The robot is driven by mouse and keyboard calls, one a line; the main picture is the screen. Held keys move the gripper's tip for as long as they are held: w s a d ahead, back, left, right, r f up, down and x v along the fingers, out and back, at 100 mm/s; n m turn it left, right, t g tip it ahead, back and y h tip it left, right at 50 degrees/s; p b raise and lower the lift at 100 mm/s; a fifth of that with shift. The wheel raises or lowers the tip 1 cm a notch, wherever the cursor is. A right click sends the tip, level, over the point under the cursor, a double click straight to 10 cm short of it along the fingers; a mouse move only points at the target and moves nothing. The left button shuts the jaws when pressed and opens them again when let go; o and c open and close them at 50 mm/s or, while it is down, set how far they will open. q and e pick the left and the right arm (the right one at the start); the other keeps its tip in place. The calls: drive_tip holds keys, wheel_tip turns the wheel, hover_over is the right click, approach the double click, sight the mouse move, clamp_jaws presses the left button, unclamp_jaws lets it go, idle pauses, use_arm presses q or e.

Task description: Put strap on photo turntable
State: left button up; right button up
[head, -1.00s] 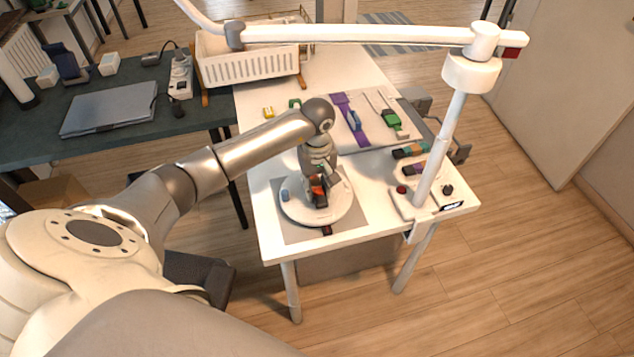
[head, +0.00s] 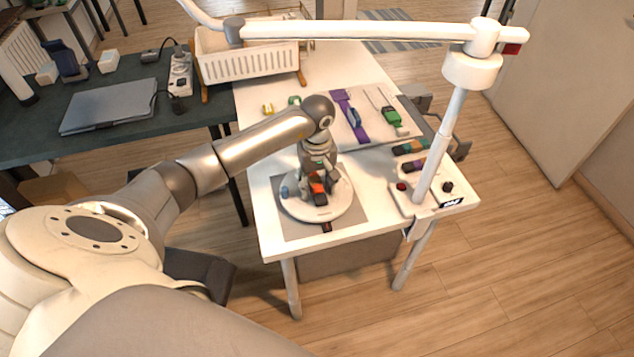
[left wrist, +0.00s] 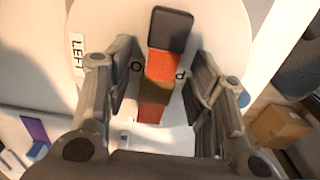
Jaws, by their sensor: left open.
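The white round photo turntable (head: 298,207) sits on a grey mat near the white table's front edge; it also shows in the left wrist view (left wrist: 220,40). A strap with orange and brown bands (left wrist: 158,80) and a dark grey end lies across the turntable top; it also shows in the head view (head: 318,189). My left gripper (left wrist: 160,95) is open, with one finger on each side of the strap and visible gaps to it. From the head, the gripper (head: 318,180) is low over the turntable and hides part of the strap. My right gripper is not in view.
A white stand with a long overhead arm (head: 430,180) rises at the table's right corner. Several dark strap pieces (head: 411,148) lie beside it. A board with a purple strap (head: 345,110) and tools lies behind. A white basket (head: 250,65) stands at the back left.

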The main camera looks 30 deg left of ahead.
sight(317, 186)
use_arm(q)
wheel_tip(317, 186, up, 12)
drive_tip(key=b, duration=0.2)
drive_tip(key=shift+b, duration=0.35)
idle(1.8)
